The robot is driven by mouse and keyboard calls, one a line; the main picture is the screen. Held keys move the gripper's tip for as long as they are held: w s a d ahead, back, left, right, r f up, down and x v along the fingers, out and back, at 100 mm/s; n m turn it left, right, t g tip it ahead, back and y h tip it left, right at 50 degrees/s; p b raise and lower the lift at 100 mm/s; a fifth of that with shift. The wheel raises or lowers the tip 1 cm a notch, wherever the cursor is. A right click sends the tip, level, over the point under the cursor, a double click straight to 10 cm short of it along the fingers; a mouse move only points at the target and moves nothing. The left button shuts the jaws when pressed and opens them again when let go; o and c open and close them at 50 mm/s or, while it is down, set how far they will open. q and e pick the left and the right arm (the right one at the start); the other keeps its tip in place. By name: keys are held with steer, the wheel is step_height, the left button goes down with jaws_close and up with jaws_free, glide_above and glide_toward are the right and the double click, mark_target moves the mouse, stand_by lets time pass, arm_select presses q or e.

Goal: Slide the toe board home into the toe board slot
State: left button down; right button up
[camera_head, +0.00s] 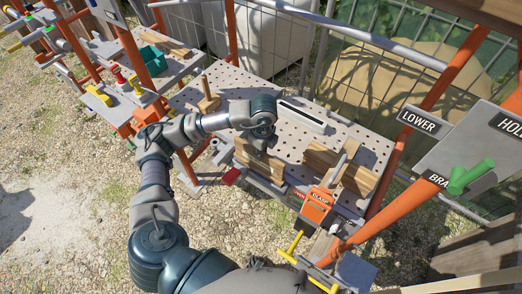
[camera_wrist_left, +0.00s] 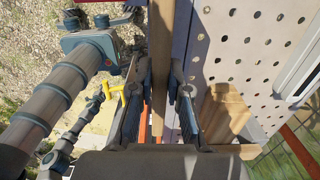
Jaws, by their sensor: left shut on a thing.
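My left gripper (camera_head: 260,140) is at the front edge of the perforated table (camera_head: 235,88). In the left wrist view, its two fingers (camera_wrist_left: 160,80) are shut on a long, narrow wooden board, taken as the toe board (camera_wrist_left: 161,35), one finger on each side. The board runs up the picture along the table's edge. In the head view, a wooden piece (camera_head: 258,163) shows below the gripper, partly hidden by it. I cannot make out the toe board slot for certain, nor whether the board touches it. My right gripper is not in view.
A pale bar with a long groove (camera_head: 302,115) lies on the table. Wooden blocks (camera_head: 320,160) and an orange labelled box (camera_head: 317,207) stand to the right. A wooden peg (camera_head: 208,97) stands at the left. Orange posts (camera_head: 390,205) and a LOWER sign (camera_head: 419,121) are at the right.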

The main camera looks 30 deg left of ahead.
arm_select(q)
steer(key=shift+f+b, duration=1.1)
steer(key=shift+f, duration=0.55)
steer(key=c, duration=1.1)
jaws_free()
steer(key=shift+o, duration=0.2)
steer(key=r, duration=1.2)
steer(key=shift+d, duration=0.3)
